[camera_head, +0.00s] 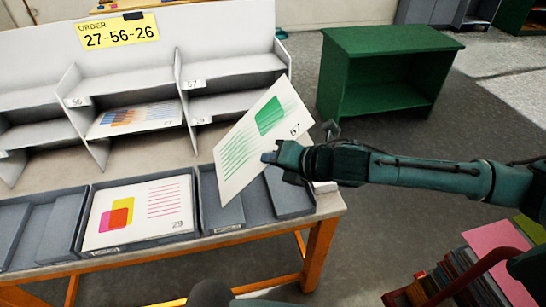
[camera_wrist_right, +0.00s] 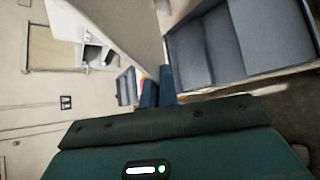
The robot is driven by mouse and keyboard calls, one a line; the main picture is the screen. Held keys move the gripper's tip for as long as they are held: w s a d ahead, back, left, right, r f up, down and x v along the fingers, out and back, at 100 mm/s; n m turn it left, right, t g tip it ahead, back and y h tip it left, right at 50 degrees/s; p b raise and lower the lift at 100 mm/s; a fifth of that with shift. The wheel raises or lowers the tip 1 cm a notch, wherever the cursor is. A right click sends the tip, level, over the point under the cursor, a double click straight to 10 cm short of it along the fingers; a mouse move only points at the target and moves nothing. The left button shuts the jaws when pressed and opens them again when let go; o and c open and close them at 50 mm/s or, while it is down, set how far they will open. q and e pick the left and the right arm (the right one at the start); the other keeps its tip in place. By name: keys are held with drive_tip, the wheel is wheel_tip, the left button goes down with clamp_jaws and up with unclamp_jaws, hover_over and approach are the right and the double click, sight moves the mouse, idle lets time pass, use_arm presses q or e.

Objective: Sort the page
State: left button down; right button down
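A page with pink and yellow shapes (camera_head: 150,210), marked 29, lies in the middle tray (camera_head: 85,238). An orange and blue page (camera_head: 135,118) lies in a cubby of the white sorting rack (camera_head: 225,68). My left gripper is not in view.
A yellow sign (camera_head: 118,32) reads "ORDER 27-56-26". The left tray (camera_head: 40,232) looks empty. Rack labels include 56 and 57. A green shelf unit (camera_head: 385,65) stands behind my right arm. A crate of coloured sheets (camera_head: 470,280) is at the lower right.

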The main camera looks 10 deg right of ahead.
drive_tip(key=shift+a+r+n+h, duration=0.15)
drive_tip(key=shift+n+h, duration=0.45)
drive_tip(key=shift+h, duration=0.3)
drive_tip(key=n+h, duration=0.1)
drive_tip(key=h, duration=0.2)
drive_tip(key=shift+n, duration=0.4)
drive_tip(key=shift+n+h, duration=0.5)
drive_tip(key=shift+h, duration=0.6)
drive_tip(key=n+h, duration=0.2)
drive_tip(key=h, duration=0.1)
drive_tip(key=shift+h, duration=0.4)
drive_tip(key=shift+n+t+h, duration=0.4)
drive_tip(key=shift+n+h, duration=0.4)
drive_tip(key=shift+h, duration=0.7)
